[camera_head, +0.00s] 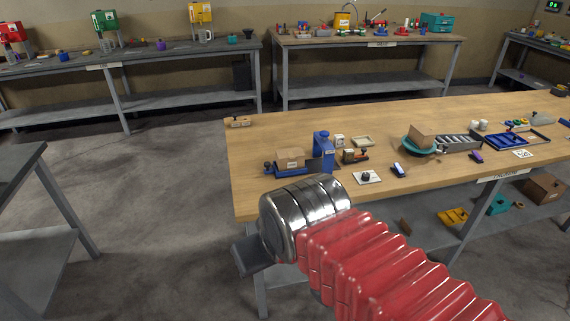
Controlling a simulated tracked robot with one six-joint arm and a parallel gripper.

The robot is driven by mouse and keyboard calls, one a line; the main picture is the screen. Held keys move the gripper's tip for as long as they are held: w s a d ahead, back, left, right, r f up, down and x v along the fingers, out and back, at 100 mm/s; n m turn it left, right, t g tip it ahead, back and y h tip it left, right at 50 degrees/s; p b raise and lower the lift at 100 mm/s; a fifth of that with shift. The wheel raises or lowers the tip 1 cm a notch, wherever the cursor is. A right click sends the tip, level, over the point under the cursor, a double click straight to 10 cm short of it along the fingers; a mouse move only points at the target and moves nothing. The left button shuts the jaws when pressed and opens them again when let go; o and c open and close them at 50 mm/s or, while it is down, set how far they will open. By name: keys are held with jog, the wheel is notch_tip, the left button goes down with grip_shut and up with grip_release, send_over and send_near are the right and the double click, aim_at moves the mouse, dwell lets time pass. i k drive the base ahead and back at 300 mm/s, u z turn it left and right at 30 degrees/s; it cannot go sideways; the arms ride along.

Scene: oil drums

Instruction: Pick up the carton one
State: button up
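A small tan carton (290,157) sits on a blue and dark device near the wooden table's left end. A second tan carton (420,137) sits at a teal round pan or ring farther right on the same table. A larger brown box (545,188) is on the lower shelf at the right. My gripper (250,256) shows only as a dark grey block beyond my silver wrist, low and in front of the table's left corner. Its fingers cannot be made out. It is apart from all the cartons.
The wooden table (350,112) holds a blue upright holder (324,146), a white plate with a black knob (367,177), a blue-and-white handheld item (398,170) and a grey slotted tray (458,143). Benches stand along the back wall and at the left edge. The concrete floor at left is clear.

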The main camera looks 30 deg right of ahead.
aim_at(286, 165)
jog(key=z, duration=0.05)
jog(key=i, duration=1)
jog(key=u, duration=0.05)
